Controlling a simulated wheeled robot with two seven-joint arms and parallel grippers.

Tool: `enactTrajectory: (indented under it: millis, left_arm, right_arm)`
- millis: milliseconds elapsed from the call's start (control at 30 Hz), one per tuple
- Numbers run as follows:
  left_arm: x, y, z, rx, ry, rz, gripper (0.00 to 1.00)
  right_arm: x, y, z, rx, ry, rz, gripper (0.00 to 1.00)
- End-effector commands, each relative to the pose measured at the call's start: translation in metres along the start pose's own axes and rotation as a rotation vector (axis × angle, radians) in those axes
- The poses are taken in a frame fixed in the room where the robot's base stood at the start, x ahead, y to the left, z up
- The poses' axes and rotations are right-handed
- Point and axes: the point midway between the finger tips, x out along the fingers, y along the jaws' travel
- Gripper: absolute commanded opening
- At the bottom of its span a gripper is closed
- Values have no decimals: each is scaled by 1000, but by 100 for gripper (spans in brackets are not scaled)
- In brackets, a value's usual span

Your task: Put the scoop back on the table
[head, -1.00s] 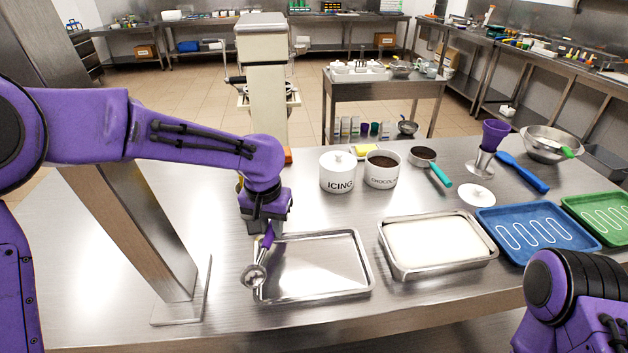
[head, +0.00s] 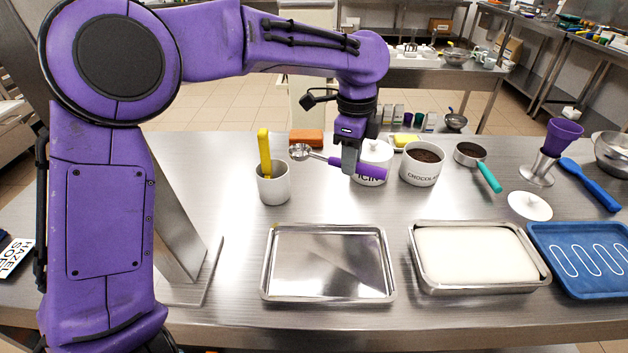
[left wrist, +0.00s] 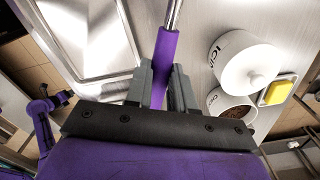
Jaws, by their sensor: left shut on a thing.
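The scoop (head: 301,152) has a round metal bowl and a purple handle (head: 370,172). My left gripper (head: 350,162) is shut on its handle and holds it roughly level, the bowl to the left. In the head view it is in front of the lidded white ICING pot (head: 375,150) and partly hides it. In the left wrist view the purple handle (left wrist: 163,60) stands between the fingers (left wrist: 160,88), and the bowl is out of frame. The steel table (head: 320,212) lies below.
A white cup (head: 273,190) with a yellow-handled tool stands left of the scoop. An open CHOCOLATE pot (head: 421,175) is to the right. An empty steel tray (head: 328,298) and a white-filled pan (head: 480,288) lie in front. Bare table lies between the cup and the pots.

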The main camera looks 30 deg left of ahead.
Motion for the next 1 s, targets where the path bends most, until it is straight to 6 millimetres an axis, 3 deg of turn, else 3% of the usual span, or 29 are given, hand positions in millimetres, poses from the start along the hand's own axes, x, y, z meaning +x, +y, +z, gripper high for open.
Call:
enactTrajectory:
  millis: [333,500,767,900,1000]
  left_arm:
    - [37,-58,67,9,-1,4,0]
    - [74,-77,88,10,-1,4,0]
    - [99,-90,103,11,-2,3,0]
    - [124,-89,103,12,-2,3,0]
    - [129,-89,103,13,-2,0,0]
  right_arm:
    - [-16,2,-7,0,0,0,48]
    - [-20,2,-8,0,0,0,48]
    - [-23,2,-10,0,0,0,48]
    - [-24,2,-10,0,0,0,48]
    - [-24,2,-10,0,0,0,48]
